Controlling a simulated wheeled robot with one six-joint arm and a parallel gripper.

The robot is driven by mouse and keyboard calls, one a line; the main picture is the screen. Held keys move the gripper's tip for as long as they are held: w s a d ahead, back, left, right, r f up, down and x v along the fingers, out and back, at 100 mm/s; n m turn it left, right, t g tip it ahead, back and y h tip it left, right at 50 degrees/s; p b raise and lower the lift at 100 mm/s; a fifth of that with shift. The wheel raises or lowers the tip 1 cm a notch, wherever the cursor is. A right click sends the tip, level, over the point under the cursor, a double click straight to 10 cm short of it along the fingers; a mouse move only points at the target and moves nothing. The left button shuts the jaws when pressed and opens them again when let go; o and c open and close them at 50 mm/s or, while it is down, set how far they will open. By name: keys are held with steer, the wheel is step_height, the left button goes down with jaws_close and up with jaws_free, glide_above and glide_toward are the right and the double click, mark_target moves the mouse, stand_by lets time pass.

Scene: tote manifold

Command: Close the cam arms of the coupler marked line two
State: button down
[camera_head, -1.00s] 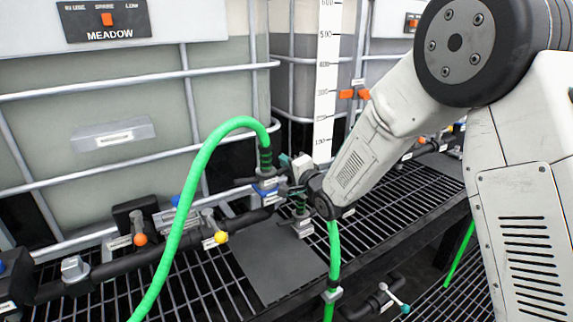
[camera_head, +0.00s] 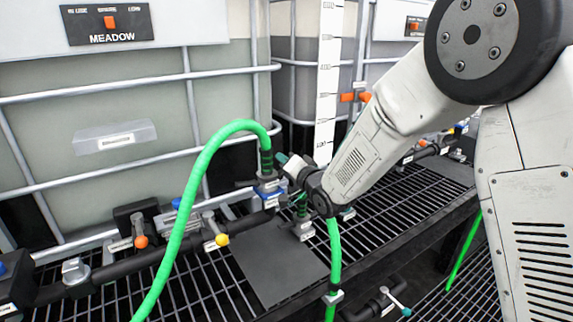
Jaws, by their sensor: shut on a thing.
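A coupler (camera_head: 267,188) with a blue band and a small pale label joins the end of the green hose (camera_head: 203,165) to the dark pipework beside the tank. The label is too small to read, so I cannot tell whether it says line two. A dark lever-like arm sticks out on the coupler's left side. My gripper (camera_head: 288,169) is at the coupler's right side, shut on a small part there, apparently a cam arm. My wrist and fingers hide most of that side. A second green hose fitting (camera_head: 302,228) stands just below my gripper.
A caged tank marked MEADOW (camera_head: 120,90) fills the left back. Valves with orange (camera_head: 141,241) and yellow (camera_head: 222,239) knobs stand on the black pipe at left. A white scale (camera_head: 326,90) rises behind my arm. A dark plate (camera_head: 275,265) lies on the grating.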

steer(key=shift+s+a+r+n, duration=0.2)
steer(key=shift+a+n, duration=0.1)
steer(key=shift+n, duration=0.75)
steer(key=shift+s+a+r+n, duration=0.15)
steer(key=shift+a+r+n, duration=0.1)
steer(key=shift+n, duration=0.85)
steer(key=shift+s+a+r+n, duration=0.2)
steer(key=shift+a+n, duration=0.1)
steer(key=shift+n, duration=0.75)
steer(key=c, duration=1.5)
jaws_free()
